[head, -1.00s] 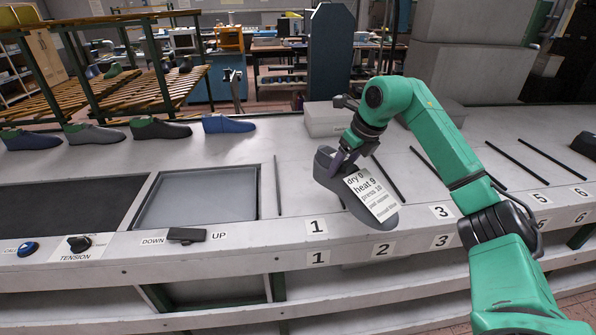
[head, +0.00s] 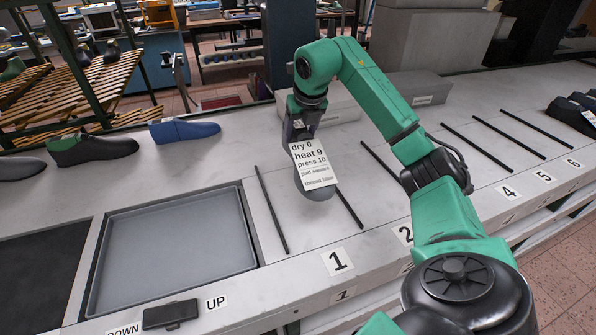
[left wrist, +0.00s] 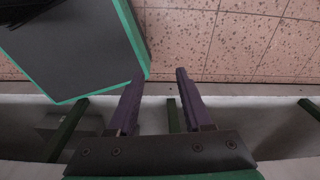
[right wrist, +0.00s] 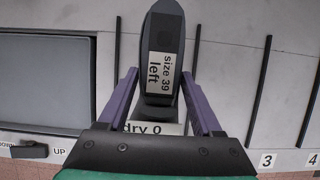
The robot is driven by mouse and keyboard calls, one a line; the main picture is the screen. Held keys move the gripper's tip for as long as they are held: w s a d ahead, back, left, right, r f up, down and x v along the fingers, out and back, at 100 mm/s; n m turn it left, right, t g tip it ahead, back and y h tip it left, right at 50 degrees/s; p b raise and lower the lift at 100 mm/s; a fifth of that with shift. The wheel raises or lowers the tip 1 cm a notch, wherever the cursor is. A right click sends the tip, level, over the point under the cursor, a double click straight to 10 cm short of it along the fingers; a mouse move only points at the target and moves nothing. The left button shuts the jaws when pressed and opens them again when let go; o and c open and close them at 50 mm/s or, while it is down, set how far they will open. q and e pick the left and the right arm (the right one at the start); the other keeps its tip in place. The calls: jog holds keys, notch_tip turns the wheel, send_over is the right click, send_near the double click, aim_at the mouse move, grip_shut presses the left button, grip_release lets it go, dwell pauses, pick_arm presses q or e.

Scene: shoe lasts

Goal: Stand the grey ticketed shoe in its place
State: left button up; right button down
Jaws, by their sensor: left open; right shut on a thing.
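The grey shoe (head: 318,194) hangs toe toward me over the bench, around lanes 1 and 2. Its white ticket (head: 313,164) reads "dry 0, heat 9, press 10", with smaller lines below. My right gripper (head: 301,122) is shut on the shoe's upper part. In the right wrist view the shoe (right wrist: 163,25) sits between the fingers, with a "size 39 left" label (right wrist: 160,70). Whether its sole touches the bench is hidden. My left gripper (left wrist: 160,76) is open and empty in the left wrist view, above floor and bench edge.
Black bars (head: 271,210) divide the bench into numbered lanes; the 1 label (head: 337,261) is at the front edge. A grey tray (head: 175,255) is left of lane 1. A blue shoe (head: 184,131) and a dark shoe (head: 92,149) stand behind. Dark shoes (head: 572,112) stand far right.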

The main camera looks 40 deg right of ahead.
aim_at(298, 149)
jog(key=f, duration=0.5)
jog(key=shift+w+f, duration=0.4)
notch_tip(298, 149, down, 5)
jog(key=shift+f+p, duration=0.15)
jog(key=shift+p, duration=0.6)
jog(key=shift+f, duration=0.5)
jog(key=shift+c, duration=0.2)
grip_release()
jog(key=shift+f, duration=0.1)
pick_arm(q)
jog(key=shift+w+r, duration=0.7)
jog(key=shift+w, duration=0.2)
